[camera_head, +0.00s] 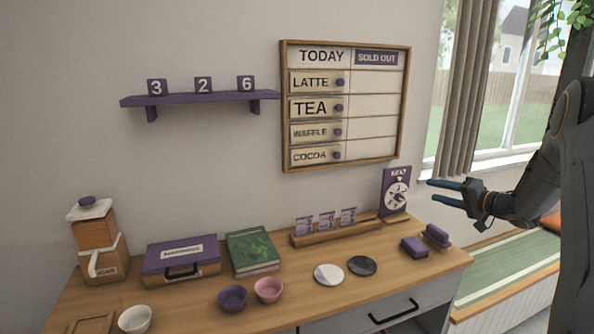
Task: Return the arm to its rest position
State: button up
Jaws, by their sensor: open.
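My gripper (446,193) is at the right of the head view, held in the air over the right end of the counter. Its two blue-tipped fingers point left and are spread apart with nothing between them. My dark arm reaches in from the right edge. The fingertips are just right of the purple dial sign (396,190) in the picture; I cannot tell how far apart they are in depth.
The wooden counter (330,303) carries a purple box (181,256), a green book (252,251), bowls, two discs, a card rack (337,232) and purple blocks (414,247). A menu board (345,105) and number shelf (200,97) hang behind. A green bench (510,265) stands right.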

jog(key=s+a+f+n+g+h+b, duration=0.15)
jog(key=s+a+f+h+b, duration=0.25)
jog(key=a+h, duration=0.5)
jog(key=s+a+f+n+g+b, duration=0.1)
jog(key=s+a+f+g, duration=0.3)
jog(key=s, duration=0.8)
jog(key=s+a+f+n+g+b, duration=0.2)
jog(key=s+a, duration=0.6)
jog(key=s, duration=0.5)
jog(key=s+a+f+n+g+y+b, duration=0.1)
jog(key=s+a+f+g, duration=0.4)
jog(key=s, duration=0.8)
jog(key=shift+a+f+n+g, duration=0.35)
jog(key=shift+a+f+n, duration=0.15)
jog(key=shift+n, duration=0.15)
jog(key=shift+w, duration=0.15)
